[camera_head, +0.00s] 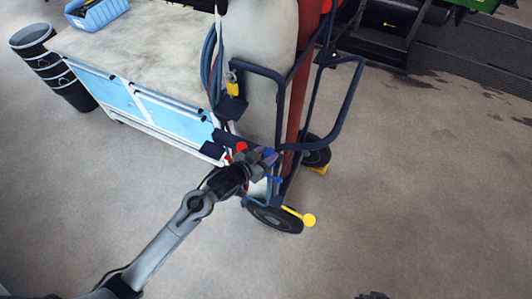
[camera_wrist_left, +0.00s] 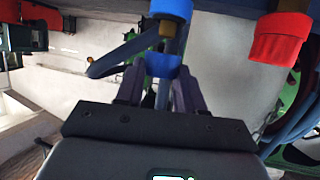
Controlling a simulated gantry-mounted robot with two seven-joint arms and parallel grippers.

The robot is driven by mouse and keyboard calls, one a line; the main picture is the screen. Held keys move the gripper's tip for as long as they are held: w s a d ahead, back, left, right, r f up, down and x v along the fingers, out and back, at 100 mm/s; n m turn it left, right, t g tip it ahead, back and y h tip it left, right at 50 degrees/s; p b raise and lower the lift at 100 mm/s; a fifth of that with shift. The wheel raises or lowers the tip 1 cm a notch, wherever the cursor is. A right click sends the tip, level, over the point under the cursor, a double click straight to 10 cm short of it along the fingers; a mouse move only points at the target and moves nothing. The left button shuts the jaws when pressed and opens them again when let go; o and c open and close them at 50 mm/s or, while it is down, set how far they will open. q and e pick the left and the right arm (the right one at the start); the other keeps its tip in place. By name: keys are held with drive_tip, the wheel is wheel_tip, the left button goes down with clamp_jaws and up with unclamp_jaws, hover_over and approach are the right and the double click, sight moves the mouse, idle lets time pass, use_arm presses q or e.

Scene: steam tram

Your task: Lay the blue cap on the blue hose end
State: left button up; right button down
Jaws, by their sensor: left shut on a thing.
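My left gripper (camera_head: 267,158) is beside the hose cart's lower frame in the head view. In the left wrist view its two fingers (camera_wrist_left: 160,92) are shut on the blue cap (camera_wrist_left: 163,66). The blue hose end (camera_wrist_left: 170,10), a blue collar with a brass tip, is in line with the cap, with a small gap seeming to lie between them. In the head view a small blue part (camera_head: 277,180), seemingly this hose end, shows just below the gripper. Only a dark scrap, seemingly my right gripper (camera_head: 372,295), shows at the bottom edge.
A red fitting (camera_wrist_left: 280,38) is beside the blue hose end; a red part (camera_head: 241,147) shows left of the gripper. The cart has a dark frame (camera_head: 348,105), cylinders and wheels (camera_head: 274,219). A workbench (camera_head: 130,45) is at left. The floor at right is clear.

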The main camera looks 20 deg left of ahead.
use_arm(q)
drive_tip(key=shift+f, duration=0.2)
idle(0.5)
drive_tip(key=shift+f, duration=0.45)
drive_tip(key=shift+f, duration=0.25)
idle(0.4)
drive_tip(key=shift+p, duration=0.4)
idle(0.3)
idle(0.6)
drive_tip(key=shift+f+b, duration=0.3)
drive_tip(key=shift+f, duration=0.3)
idle(0.4)
